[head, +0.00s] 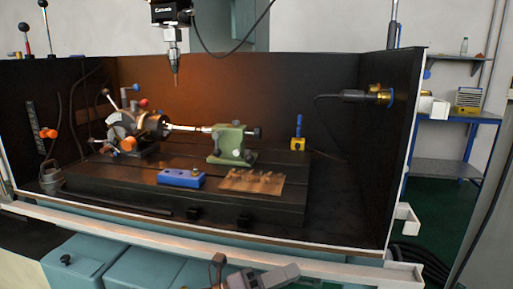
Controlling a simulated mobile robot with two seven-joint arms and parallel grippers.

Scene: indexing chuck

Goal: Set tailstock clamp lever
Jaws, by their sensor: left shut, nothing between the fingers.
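The green tailstock (229,145) stands on the dark slotted table, right of the indexing chuck (136,126). A pale rod (187,128) lies between chuck and tailstock. A small dark knob (257,132) sticks out at the tailstock's right side, and a dark part shows on its top. I cannot tell which of these is the clamp lever or how it is set. My left gripper (218,262) is at the bottom edge, in front of the enclosure's front rail, well below and apart from the tailstock. It is shut and empty, partly cut off by the frame. My right gripper is out of view.
A blue block (181,178) and a brown plate with small parts (252,183) lie in front of the tailstock. A tool spindle (173,45) hangs above. Dark walls enclose the sides and back. The white front rail (330,268) runs between my gripper and the table.

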